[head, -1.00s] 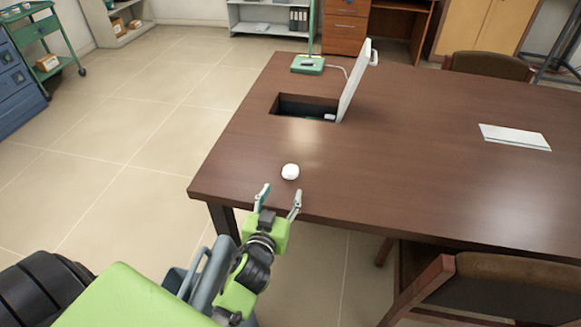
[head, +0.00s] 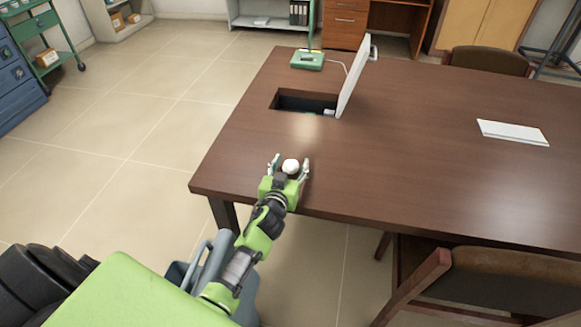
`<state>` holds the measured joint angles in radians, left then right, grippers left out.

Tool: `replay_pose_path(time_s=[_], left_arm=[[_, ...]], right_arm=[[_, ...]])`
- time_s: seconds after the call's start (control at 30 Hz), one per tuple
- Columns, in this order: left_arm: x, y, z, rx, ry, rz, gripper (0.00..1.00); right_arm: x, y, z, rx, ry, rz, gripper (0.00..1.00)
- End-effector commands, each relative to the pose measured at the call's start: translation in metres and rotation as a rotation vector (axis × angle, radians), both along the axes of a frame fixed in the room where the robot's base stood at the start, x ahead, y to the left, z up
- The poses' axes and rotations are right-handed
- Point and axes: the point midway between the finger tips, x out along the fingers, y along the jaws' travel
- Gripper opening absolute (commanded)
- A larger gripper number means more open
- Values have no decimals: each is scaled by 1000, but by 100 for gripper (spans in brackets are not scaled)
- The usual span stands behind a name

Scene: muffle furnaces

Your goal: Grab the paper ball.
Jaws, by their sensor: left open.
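The paper ball (head: 290,166) is small, white and round. It lies on the brown table (head: 400,150) close to the near left corner. My left gripper (head: 290,168) is open, with one finger on each side of the ball. I cannot tell whether the fingers touch it. The gripper's palm hides the near lower part of the ball. My right gripper is not in view.
A white raised panel (head: 355,80) stands beside a dark recess (head: 300,103) in the table. A green-based device (head: 307,60) and a white sheet-like item (head: 512,132) lie farther off. A chair (head: 490,285) stands at the near right edge.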

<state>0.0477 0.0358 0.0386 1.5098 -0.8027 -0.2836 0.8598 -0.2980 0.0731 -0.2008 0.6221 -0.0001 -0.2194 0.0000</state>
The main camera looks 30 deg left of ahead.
Motion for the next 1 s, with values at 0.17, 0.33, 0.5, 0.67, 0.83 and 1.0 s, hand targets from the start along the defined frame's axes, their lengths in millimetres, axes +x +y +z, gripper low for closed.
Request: replay_pose_path(time_s=[0.17,0.33,0.5,0.67,0.83,1.0], left_arm=[[0,0,0,0,0,0,50],[0,0,0,0,0,0,24],[0,0,0,0,0,0,24],[0,0,1,0,-1,0,24],[0,0,14,3,-3,0,24],[-1,6,41,5,-3,0,24]], right_arm=[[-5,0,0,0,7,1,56],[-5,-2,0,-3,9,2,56],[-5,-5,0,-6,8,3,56],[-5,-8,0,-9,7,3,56],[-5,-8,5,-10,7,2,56],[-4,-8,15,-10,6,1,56]])
